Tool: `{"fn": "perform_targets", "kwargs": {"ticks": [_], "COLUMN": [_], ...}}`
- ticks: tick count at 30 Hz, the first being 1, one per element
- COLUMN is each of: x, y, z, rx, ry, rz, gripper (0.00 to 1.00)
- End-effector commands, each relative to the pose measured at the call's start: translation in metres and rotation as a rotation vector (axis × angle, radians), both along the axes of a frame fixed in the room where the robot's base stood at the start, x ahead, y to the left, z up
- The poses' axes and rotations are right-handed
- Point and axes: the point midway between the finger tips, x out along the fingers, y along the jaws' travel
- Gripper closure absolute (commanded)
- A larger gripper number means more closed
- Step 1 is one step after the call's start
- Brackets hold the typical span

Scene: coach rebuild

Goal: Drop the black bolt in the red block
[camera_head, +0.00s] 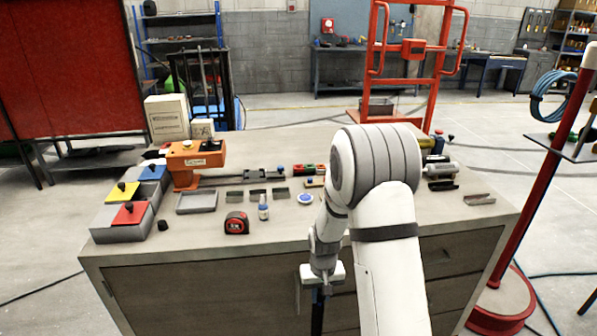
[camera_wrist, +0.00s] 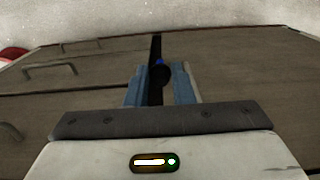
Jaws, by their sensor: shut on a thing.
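My gripper (camera_head: 318,292) hangs low in front of the bench's front face, below the bench top. In the wrist view my gripper (camera_wrist: 160,85) has its two blue-grey fingers close together around a slim dark thing (camera_wrist: 157,92). A dark round part with a blue spot shows at their tips; I cannot tell if it is the black bolt.
Yellow-topped (camera_head: 122,191) and blue-topped (camera_head: 152,172) blocks stand behind the red one. An orange machine (camera_head: 190,164), a grey tray (camera_head: 197,202), a tape measure (camera_head: 236,223) and a small bottle (camera_head: 263,208) lie between. My arm hides part of the bench's right side.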

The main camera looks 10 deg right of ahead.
Motion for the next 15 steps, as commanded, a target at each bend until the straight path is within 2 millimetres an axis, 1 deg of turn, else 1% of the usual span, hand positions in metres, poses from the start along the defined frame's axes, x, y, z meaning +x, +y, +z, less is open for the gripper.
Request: {"fn": "perform_targets", "kwargs": {"ticks": [5,15], "x": [0.000,0.000], "y": [0.000,0.000], "z": [0.007,0.034], "rx": [0.000,0.000], "ry": [-0.001,-0.001], "rz": [0.000,0.000], "gripper": [1.00,1.00]}}
